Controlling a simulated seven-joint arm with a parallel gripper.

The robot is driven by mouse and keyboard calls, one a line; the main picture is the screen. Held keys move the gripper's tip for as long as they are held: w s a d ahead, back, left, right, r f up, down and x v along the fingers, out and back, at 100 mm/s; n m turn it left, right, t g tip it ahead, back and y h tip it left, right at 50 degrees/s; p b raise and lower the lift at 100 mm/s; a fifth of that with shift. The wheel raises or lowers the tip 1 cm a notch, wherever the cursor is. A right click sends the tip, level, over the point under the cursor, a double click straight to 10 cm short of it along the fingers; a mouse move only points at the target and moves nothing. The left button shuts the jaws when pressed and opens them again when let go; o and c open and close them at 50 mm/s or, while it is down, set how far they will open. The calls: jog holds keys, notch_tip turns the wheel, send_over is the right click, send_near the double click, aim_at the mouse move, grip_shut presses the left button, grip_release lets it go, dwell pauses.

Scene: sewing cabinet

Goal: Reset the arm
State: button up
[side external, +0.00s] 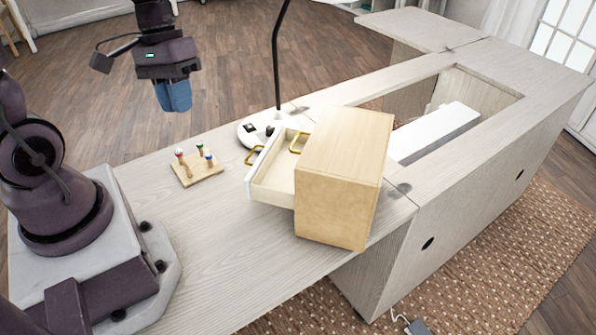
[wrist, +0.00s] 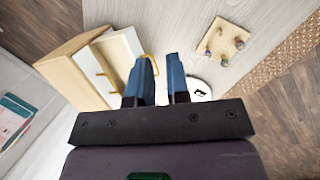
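My gripper (side external: 174,108) hangs in the air above the far left of the work, its blue fingers pointing down, clear of the tabletop. In the side external view its fingers overlap. In the wrist view my gripper (wrist: 163,62) shows two blue fingers apart with a gap between them, and nothing is held there. The wooden drawer box (side external: 343,175) stands on the table to the right of the gripper. Its white-fronted drawer (side external: 267,160) is pulled out, with yellow handles in view. The box also shows at left in the wrist view (wrist: 72,72).
A small peg board (side external: 196,174) with several coloured pegs lies left of the drawer. A lamp with a white base (side external: 250,133) and tall dark stem stands behind it. The cabinet opening (side external: 475,90) holds a white block. The front tabletop (side external: 220,240) is clear.

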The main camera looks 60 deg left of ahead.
jog(key=s+d+r+m+t+y, duration=0.1)
jog(key=d+r+m+t+y, duration=0.2)
jog(key=d+r+m+t, duration=0.3)
notch_tip(320, 180, up, 6)
jog(key=shift+s+d+f, duration=0.2)
jog(key=shift+s+d, duration=0.15)
jog(key=shift+d, duration=0.6)
